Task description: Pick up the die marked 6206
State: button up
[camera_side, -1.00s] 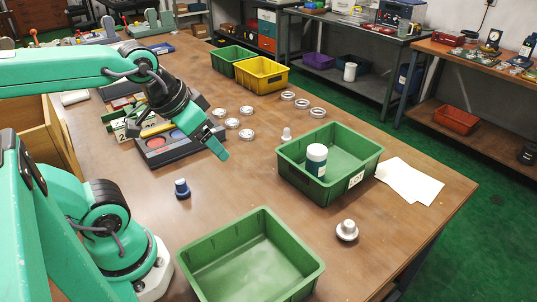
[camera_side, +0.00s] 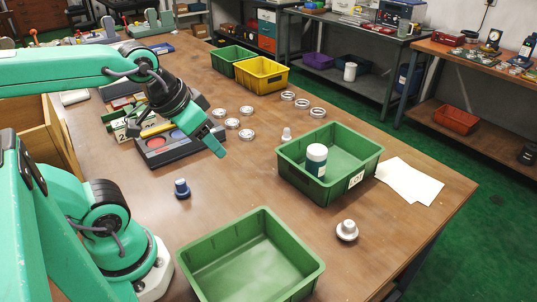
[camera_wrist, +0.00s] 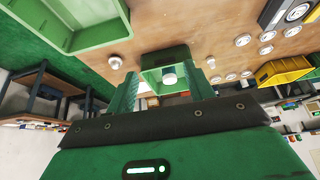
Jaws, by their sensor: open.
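My gripper (camera_side: 218,146) hangs above the table, right of the ink-pad box, with nothing between its fingers. In the wrist view its two fingers (camera_wrist: 163,80) stand apart. Three knobbed, stamp-like pieces stand on the table: a dark blue one (camera_side: 182,189) left of and below my gripper, a silver one (camera_side: 347,230) at the right, and a small pale one (camera_side: 286,134) beside the lot tray. No 6206 marking is readable on any of them, so I cannot tell which is that die. Two pale pieces show in the wrist view, left (camera_wrist: 115,62) and right (camera_wrist: 211,62).
A green tray (camera_side: 290,178) holds a white-and-teal jar (camera_side: 316,160). An empty green tray (camera_side: 190,262) stands in front. Several silver rings (camera_side: 232,123) lie near the ink-pad box (camera_side: 185,152). White paper (camera_side: 412,185) lies at right.

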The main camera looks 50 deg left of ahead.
jog(key=w+a+f+m+g+y, duration=0.1)
jog(key=w+a+f+m+g, duration=0.15)
jog(key=a+f+m, duration=0.4)
jog(key=m+g, duration=0.3)
send_over(180, 181)
jog(key=shift+h, duration=0.4)
jog(key=f, duration=0.7)
jog(key=shift+w+d+f, duration=0.3)
jog(key=shift+w+d, duration=0.1)
jog(key=shift+s+a+f+m, duration=0.3)
jog(key=shift+a+f+m, duration=0.05)
jog(key=shift+a+f, duration=0.1)
jog(key=shift+f, duration=1.3)
jog(key=shift+s+f, duration=0.1)
jog(key=shift+f, duration=2.5)
